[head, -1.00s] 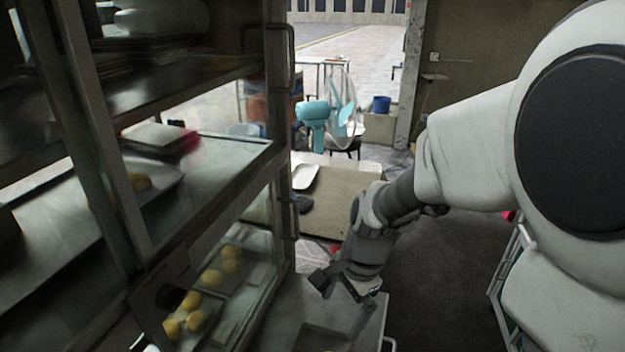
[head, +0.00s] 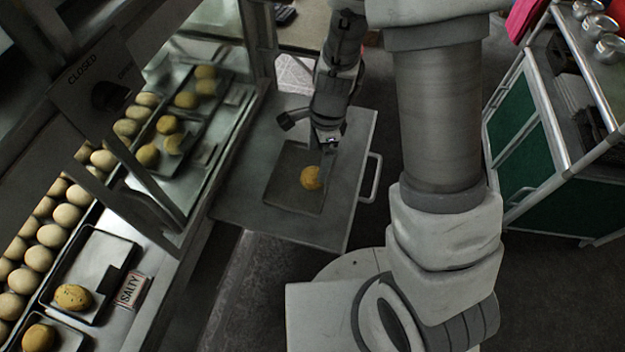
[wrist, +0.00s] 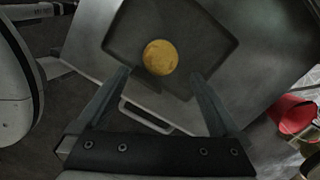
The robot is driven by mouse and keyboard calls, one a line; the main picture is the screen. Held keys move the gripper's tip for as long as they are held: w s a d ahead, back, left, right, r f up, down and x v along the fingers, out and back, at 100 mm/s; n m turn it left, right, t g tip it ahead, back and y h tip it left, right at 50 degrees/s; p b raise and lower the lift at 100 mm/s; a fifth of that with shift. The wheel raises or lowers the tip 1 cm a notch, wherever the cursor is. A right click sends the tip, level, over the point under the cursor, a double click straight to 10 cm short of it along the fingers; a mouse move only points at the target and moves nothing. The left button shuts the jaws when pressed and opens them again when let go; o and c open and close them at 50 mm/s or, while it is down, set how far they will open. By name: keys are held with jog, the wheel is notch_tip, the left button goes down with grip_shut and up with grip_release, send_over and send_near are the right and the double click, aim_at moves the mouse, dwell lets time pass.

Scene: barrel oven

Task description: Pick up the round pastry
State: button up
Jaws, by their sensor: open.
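A round golden pastry (head: 311,178) lies on a dark square tray (head: 283,190) on a grey metal shelf top. My gripper (head: 328,146) is above the tray, just behind the pastry in the head view. In the wrist view my gripper (wrist: 160,75) is open and empty, its two fingers apart with the pastry showing between and just beyond their tips. I cannot tell its exact height above the pastry.
A glass display case (head: 222,95) with trays of yellow pastries stands to the left. Several pale round buns (head: 52,235) and a "SALTY" sign (head: 130,290) are at lower left. A green-sided cart (head: 545,150) stands at right. The shelf top (head: 300,232) has a handle (head: 372,178).

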aim_at(313, 174)
jog(key=shift+a+f+b, duration=0.25)
jog(key=shift+f+b, duration=0.55)
jog(key=shift+f, duration=0.95)
jog(key=shift+a+f+b, duration=0.2)
jog(key=shift+f+b, duration=0.6)
jog(key=shift+f, duration=0.95)
jog(key=shift+r, duration=0.1)
jog(key=shift+c, duration=0.2)
jog(key=c, duration=1.3)
jog(key=shift+o, duration=0.2)
